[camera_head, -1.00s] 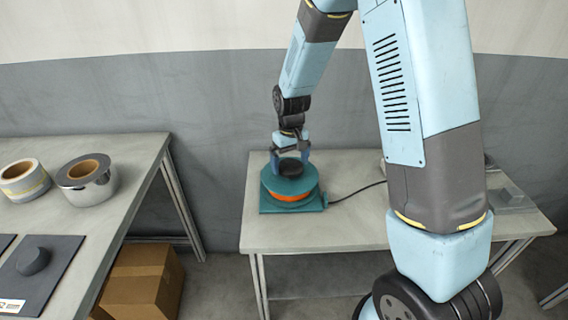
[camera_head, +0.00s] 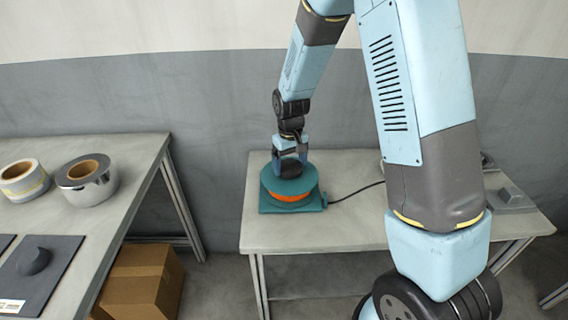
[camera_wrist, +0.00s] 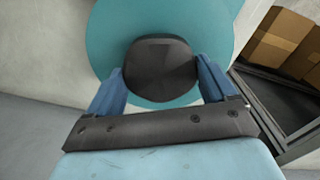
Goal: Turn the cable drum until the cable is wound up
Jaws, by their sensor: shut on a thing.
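The cable drum (camera_head: 273,186) has teal flanges with orange between them and sits on a teal base (camera_head: 263,208) on the far table. A black cable (camera_head: 357,190) runs from the base to the right across the table. My gripper (camera_head: 290,160) is above the drum, its fingers on either side of the dark knob (camera_head: 291,171) on the drum's top. In the wrist view, the blue fingers (camera_wrist: 161,82) flank the knob (camera_wrist: 160,65) and are shut on it, with the teal top flange (camera_wrist: 108,35) behind. The cable's right end is hidden behind my arm.
The far table (camera_head: 300,235) has free room in front of the drum. A grey object (camera_head: 512,198) lies at its right. A nearer table at left holds two tape rolls (camera_head: 88,180) and a dark plate (camera_head: 50,270). Cardboard boxes (camera_head: 140,280) stand below.

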